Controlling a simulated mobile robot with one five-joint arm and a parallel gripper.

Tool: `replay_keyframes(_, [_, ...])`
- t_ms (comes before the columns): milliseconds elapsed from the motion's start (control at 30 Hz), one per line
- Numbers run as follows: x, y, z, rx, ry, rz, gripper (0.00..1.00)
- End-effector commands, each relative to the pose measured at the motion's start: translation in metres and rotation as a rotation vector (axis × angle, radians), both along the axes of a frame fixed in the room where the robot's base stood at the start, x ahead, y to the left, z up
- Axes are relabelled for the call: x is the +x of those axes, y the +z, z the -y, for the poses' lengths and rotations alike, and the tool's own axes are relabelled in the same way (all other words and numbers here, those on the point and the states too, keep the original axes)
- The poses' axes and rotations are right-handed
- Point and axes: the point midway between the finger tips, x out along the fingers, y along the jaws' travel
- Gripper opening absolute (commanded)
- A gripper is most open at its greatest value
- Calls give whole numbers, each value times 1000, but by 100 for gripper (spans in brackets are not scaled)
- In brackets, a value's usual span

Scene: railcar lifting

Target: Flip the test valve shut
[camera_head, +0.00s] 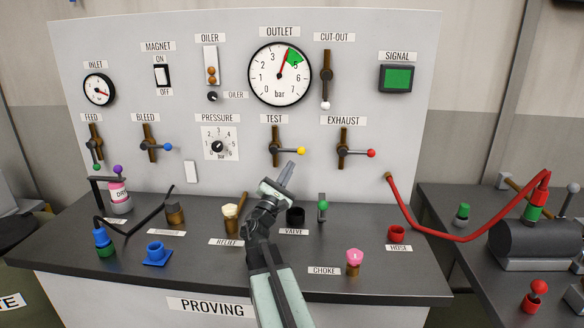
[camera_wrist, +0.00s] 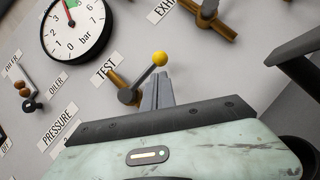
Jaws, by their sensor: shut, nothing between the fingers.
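The test valve (camera_head: 275,146) is on the upright panel under the TEST label. Its short lever points right, across its upright brown pipe, and ends in a yellow knob (camera_head: 301,152). In the wrist view the yellow knob (camera_wrist: 159,58) stands just beyond my fingertips, with the grey lever running down-left to the valve body (camera_wrist: 127,96). My gripper (camera_head: 289,166) is shut and empty, just below the yellow knob. Its closed fingers (camera_wrist: 157,90) overlap the lever's knob end in the wrist view; I cannot tell whether they touch.
The exhaust valve (camera_head: 345,150) with a red knob is to the right, and the pressure dial (camera_head: 219,147) to the left. The outlet gauge (camera_head: 280,75) is above, its needle at the green band. Below are a black cup (camera_head: 295,216) and a green-knobbed piece (camera_head: 322,208).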

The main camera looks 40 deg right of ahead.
Motion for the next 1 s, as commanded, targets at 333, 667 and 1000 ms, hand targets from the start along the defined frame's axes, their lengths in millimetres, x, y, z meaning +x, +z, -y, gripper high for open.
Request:
replay_keyframes(333, [-16, -22, -37, 2, 0, 0, 0])
replay_keyframes(667, [-15, -21, -37, 2, 1, 0, 0])
replay_keyframes(1000, [-15, 57, -37, 3, 1, 1, 0])
